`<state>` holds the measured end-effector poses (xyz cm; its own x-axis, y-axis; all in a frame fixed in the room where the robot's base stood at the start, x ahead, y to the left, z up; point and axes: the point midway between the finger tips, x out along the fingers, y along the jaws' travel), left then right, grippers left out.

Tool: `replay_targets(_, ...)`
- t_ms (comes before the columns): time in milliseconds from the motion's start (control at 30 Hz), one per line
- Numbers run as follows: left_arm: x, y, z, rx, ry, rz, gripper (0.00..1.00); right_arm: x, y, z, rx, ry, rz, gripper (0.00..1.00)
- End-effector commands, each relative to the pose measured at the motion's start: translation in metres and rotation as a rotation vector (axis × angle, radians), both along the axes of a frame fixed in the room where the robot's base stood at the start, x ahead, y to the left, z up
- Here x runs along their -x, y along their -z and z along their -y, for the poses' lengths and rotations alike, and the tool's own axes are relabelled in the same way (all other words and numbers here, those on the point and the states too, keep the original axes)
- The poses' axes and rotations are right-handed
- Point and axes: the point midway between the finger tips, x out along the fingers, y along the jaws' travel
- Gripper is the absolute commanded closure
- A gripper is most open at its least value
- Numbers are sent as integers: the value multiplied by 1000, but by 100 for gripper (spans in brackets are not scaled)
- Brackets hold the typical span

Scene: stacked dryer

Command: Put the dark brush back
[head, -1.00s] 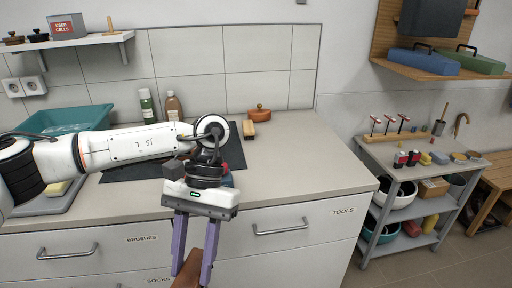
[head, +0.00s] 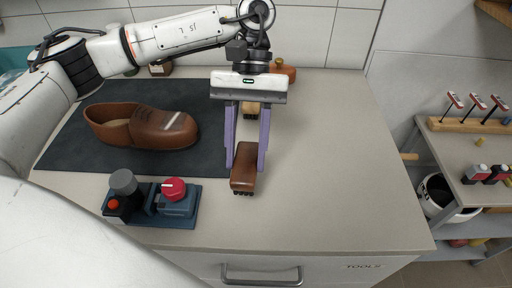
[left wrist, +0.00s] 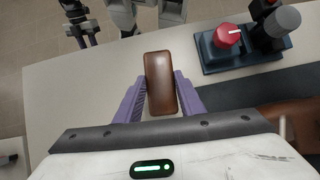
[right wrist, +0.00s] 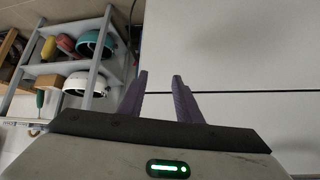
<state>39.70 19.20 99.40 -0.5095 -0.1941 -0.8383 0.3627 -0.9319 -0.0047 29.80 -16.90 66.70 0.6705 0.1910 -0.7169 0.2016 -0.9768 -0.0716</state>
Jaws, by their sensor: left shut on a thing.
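The dark brush has a brown wooden back and dark bristles pointing down; in the head view the brush (head: 243,172) is over the counter, right of the shoe mat. My left gripper (head: 246,158) points down and is shut on its sides. In the left wrist view the brush (left wrist: 160,80) sits between the two purple fingers (left wrist: 158,98). I cannot tell whether its bristles touch the counter. My right gripper (right wrist: 160,80) shows only in the right wrist view, open and empty, in front of pale drawer fronts.
A brown shoe (head: 145,127) lies on the dark mat (head: 70,150). A blue base with a red knob (head: 174,189) is at the front left. A lighter brush (head: 250,110) and an orange-brown lidded object (head: 284,70) are behind. The counter's right side is clear.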

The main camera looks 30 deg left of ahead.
Motion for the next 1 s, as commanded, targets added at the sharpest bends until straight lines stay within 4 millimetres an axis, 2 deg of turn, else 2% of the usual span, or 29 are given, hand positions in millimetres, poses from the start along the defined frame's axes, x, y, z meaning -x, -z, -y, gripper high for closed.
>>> replay_targets(33, -5, 8, 1, 6, -129, -3, 86, 1, 16, -1, 1, -3, -3, 69)
replay_targets(100, -12, 4, 3, 4, -334, -3, 86, 1, 26, -3, 0, -7, -4, 69)
replay_targets(333, -36, -18, -1, -2, -982, -4, 86, 0, 45, -11, -7, -19, 5, 69)
replay_targets(600, -54, -49, -19, 3, -1639, -8, 86, -4, 64, -15, -10, -25, 15, 69)
replay_targets(733, -59, -62, -29, 4, -1859, -12, 86, -5, 71, -15, -9, -26, 15, 69)
replay_targets(867, -61, -70, -36, 3, -1992, -17, 86, -6, 74, -16, -8, -27, 15, 69)
replay_targets(1000, -61, -59, -39, -6, -2046, -22, 86, -8, 76, -16, -9, -28, 19, 69)
